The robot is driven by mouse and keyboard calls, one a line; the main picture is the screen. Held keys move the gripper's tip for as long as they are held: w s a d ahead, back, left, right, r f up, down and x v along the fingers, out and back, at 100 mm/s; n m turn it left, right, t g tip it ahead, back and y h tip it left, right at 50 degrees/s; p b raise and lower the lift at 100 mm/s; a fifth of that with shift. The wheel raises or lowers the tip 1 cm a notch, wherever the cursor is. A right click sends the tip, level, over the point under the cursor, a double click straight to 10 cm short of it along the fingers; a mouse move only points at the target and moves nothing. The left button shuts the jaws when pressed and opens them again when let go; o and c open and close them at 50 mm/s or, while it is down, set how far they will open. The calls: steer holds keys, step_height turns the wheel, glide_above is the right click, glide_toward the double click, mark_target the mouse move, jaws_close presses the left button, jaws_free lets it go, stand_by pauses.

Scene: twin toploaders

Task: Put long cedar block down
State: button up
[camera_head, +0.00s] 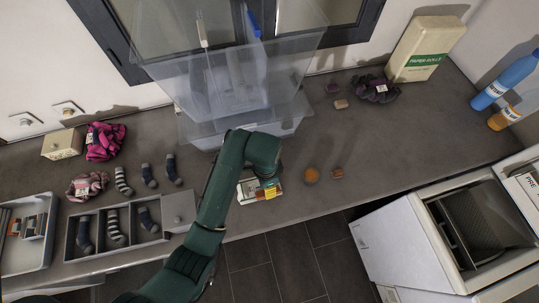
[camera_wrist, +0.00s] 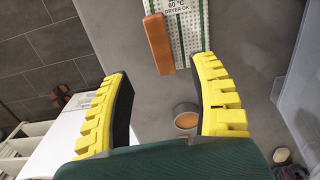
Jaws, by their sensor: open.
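A long orange-brown block, which I take for the cedar block (camera_wrist: 158,43), shows in the wrist view at the top centre. It lies along the left edge of a white label card (camera_wrist: 190,35) with green borders and "60 °C DRYER OK" print; I cannot tell whether it rests on the card or beside it. My gripper (camera_wrist: 165,98) is open, its yellow fingers wide apart with nothing between them. The block lies beyond the fingertips, apart from them. In the head view my gripper (camera_head: 270,188) is over the card (camera_head: 247,190) near the counter's front edge, and I cannot make out the block there.
A round orange-topped pot (camera_head: 311,175) and a small brown block (camera_head: 338,173) stand right of the gripper. Clear bins (camera_head: 200,135) are behind it. A sock tray (camera_head: 70,240) is at left. The counter further right is mostly free, with an open white machine (camera_head: 400,240) below.

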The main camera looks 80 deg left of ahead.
steer(key=f, duration=1)
steer(key=shift+w+f, duration=0.1)
steer(key=shift+w, duration=0.1)
steer(key=shift+c, duration=0.4)
steer(key=c, duration=0.9)
steer(key=shift+c, duration=0.5)
